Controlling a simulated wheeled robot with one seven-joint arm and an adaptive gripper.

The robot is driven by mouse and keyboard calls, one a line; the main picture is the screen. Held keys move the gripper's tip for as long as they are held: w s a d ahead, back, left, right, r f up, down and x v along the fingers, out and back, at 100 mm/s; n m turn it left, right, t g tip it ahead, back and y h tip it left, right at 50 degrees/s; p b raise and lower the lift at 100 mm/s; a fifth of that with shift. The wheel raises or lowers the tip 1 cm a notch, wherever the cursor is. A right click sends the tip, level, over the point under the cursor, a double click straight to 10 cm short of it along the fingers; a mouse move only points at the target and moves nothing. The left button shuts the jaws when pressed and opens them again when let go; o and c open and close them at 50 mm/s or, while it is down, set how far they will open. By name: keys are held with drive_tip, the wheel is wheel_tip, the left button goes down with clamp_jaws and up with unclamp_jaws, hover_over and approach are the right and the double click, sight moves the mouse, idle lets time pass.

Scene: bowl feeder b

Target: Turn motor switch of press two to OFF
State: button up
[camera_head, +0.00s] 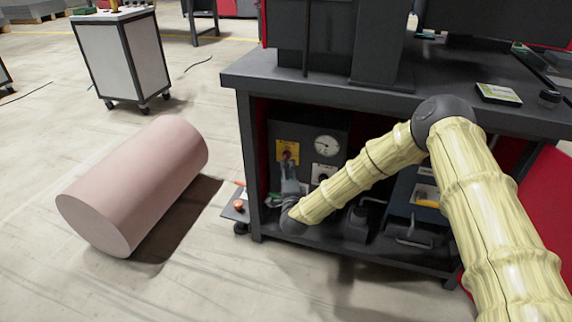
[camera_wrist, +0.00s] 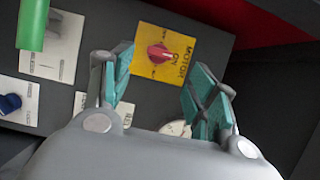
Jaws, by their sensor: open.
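The motor switch is a red knob (camera_wrist: 158,53) on a yellow plate (camera_wrist: 185,45) in the wrist view; the word MOTOR and what looks like ON are printed on it. I cannot tell which setting the knob points to. The yellow plate also shows in the head view (camera_head: 281,148), on a dark panel under the workbench. My gripper (camera_wrist: 160,60) is open and empty, its teal-padded fingers spread to the left and right of the knob in the picture. The gap in depth is hard to judge. In the head view my gripper (camera_head: 289,168) is just below the plate, partly hiding it.
A round gauge (camera_head: 326,145) sits right of the plate. A green part (camera_wrist: 33,25) and a blue knob (camera_wrist: 10,103) are at the left of the wrist view. The bench top (camera_head: 300,85) overhangs the panel. A large pink cylinder (camera_head: 140,185) lies on the floor at left.

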sight(286, 156)
drive_tip(key=w+b, duration=0.2)
drive_tip(key=w, duration=0.5)
drive_tip(key=shift+w+a, duration=0.25)
drive_tip(key=shift+a, duration=0.05)
drive_tip(key=c, duration=1)
